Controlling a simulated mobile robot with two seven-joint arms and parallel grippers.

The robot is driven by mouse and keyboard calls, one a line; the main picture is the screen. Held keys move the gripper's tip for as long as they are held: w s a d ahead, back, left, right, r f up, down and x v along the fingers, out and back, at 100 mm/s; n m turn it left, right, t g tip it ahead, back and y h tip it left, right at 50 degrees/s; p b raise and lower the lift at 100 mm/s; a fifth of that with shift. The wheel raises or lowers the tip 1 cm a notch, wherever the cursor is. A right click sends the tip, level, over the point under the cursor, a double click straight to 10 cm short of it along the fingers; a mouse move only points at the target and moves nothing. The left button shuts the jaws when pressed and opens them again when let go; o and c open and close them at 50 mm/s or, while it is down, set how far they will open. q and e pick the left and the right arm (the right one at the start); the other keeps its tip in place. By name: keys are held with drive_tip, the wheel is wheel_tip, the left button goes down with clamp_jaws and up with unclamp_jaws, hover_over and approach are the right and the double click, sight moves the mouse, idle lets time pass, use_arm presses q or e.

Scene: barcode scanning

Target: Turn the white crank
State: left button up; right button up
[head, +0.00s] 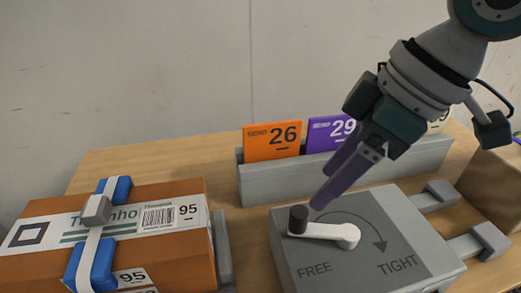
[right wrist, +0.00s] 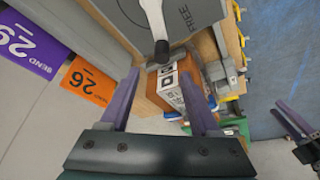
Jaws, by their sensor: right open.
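The white crank (head: 325,231) lies on top of a grey box (head: 385,225) marked FREE and TIGHT, with a curved arrow between the words. Its dark knob (head: 298,218) is at the left end, on the FREE side. My right gripper (head: 322,200) hangs just above and beside the knob, its purple fingers pointing down at it. In the right wrist view the gripper (right wrist: 160,105) is open, with the crank (right wrist: 155,18) and its knob (right wrist: 162,50) ahead of the gap between the fingers. Nothing is between the fingers. My left gripper is not clearly in the head view.
A brown parcel (head: 165,262) with label 95, a blue-and-white strap and a clamp sits at left. An orange card 26 (head: 272,142) and purple card 29 (head: 330,132) stand in a grey rack (head: 262,186) behind the box. A cardboard box (head: 495,180) is at right.

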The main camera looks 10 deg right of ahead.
sight(300, 211)
drive_tip(key=x, duration=0.4)
drive_tip(key=b+x, duration=0.1)
drive_tip(key=x, duration=0.3)
drive_tip(key=shift+s+a+f, duration=0.15)
drive_tip(key=shift+f, duration=0.3)
clamp_jaws()
idle(0.9)
